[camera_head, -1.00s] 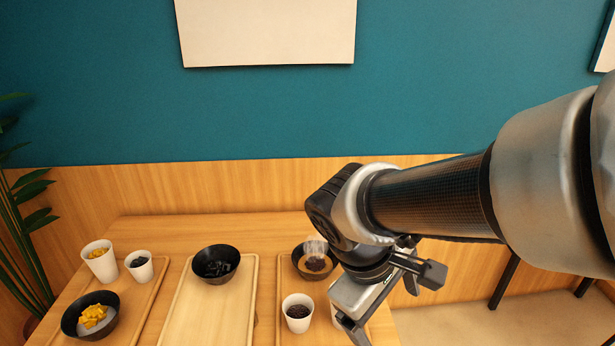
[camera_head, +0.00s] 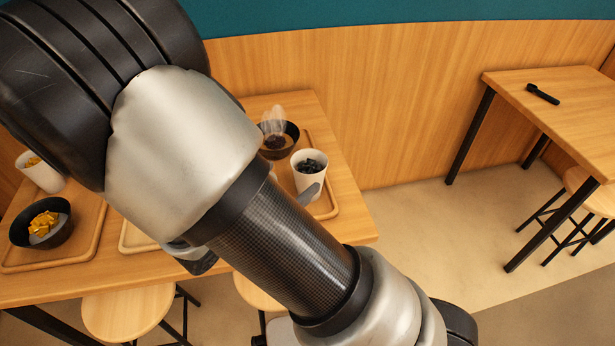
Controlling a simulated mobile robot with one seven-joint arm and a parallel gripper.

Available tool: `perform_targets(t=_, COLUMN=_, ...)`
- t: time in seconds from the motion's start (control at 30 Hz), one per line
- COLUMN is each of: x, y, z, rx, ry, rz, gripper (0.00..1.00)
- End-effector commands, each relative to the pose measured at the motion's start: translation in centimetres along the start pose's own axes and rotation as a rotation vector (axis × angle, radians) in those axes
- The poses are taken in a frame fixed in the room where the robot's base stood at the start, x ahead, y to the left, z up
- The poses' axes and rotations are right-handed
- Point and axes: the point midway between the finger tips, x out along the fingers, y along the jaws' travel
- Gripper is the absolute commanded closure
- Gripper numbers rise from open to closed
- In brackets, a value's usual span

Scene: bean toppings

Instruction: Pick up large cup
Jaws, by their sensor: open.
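A white cup with dark cubes in it (camera_head: 309,178) stands upright on the right tray (camera_head: 328,208). Another tall white cup with yellow pieces (camera_head: 40,176) stands at the left, partly behind my arm. My gripper (camera_head: 309,194) is mostly hidden behind my arm. One grey finger shows in front of the lower part of the right cup; whether it touches the cup cannot be told. The jaws are open, and no thing is seen held.
A black bowl (camera_head: 282,143) with steam sits behind the right cup. A black bowl with yellow pieces (camera_head: 40,232) is on the left tray (camera_head: 88,246). Stools (camera_head: 130,312) stand before the table. Another table (camera_head: 560,110) with a dark object stands at right, with open floor between.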

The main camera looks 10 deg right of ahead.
Motion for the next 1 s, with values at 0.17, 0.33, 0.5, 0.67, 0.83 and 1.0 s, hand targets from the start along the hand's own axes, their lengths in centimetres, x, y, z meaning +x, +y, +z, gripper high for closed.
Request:
perform_targets(t=0.17, x=4.2, y=-0.2, z=-0.3, rx=0.001, ry=0.000, rz=-0.005, gripper=0.12)
perform_targets(t=0.33, x=7.2, y=-0.2, z=-0.3, rx=0.003, ry=0.001, rz=-0.005, gripper=0.12)
perform_targets(t=0.5, x=8.5, y=-0.1, z=-0.1, rx=0.002, ry=0.002, rz=-0.002, gripper=0.12)
perform_targets(t=0.67, x=10.1, y=-0.2, z=-0.3, rx=0.002, ry=0.001, rz=-0.005, gripper=0.12)
perform_targets(t=0.83, x=12.6, y=-0.3, z=-0.3, rx=0.003, ry=0.002, rz=-0.005, gripper=0.12)
perform_targets(t=1.0, x=13.7, y=-0.2, z=-0.1, rx=0.003, ry=0.002, rz=-0.002, gripper=0.12)
